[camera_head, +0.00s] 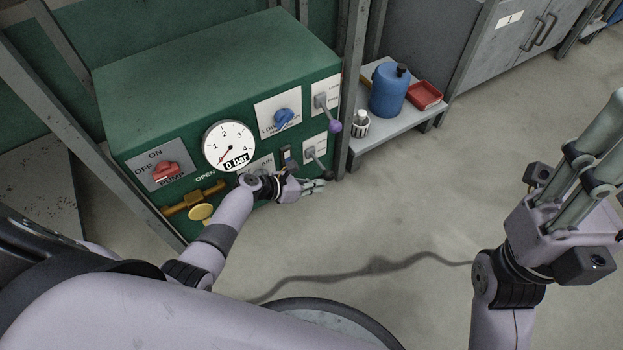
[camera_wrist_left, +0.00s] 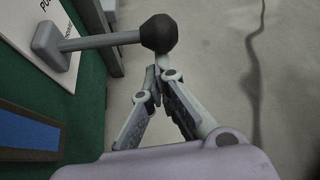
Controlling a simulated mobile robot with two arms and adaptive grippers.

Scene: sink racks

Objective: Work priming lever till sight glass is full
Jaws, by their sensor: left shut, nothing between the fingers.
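A green pump panel (camera_head: 105,128) stands at the left. The priming lever, a grey arm with a black knob (camera_wrist_left: 159,34), sticks out of a white plate on its front; the plate also shows in the head view (camera_head: 312,146). My left gripper (camera_head: 318,187) is shut and empty, fingertips together close by the knob; it shows in the wrist view (camera_wrist_left: 155,75). Whether they touch the knob is unclear. A dark-framed sight glass (camera_head: 287,158) with a blue area (camera_wrist_left: 28,145) sits left of the lever. My right gripper (camera_head: 600,150) is raised at the right, its fingertips cut off.
The dial (camera_head: 229,146) reads 0 bar. A red switch (camera_head: 166,170), a brass valve (camera_head: 194,198), a blue knob (camera_head: 284,118) and a purple-knobbed lever (camera_head: 334,127) are on the panel. A low shelf (camera_head: 385,132) holds a blue can (camera_head: 388,92). Floor in front is clear.

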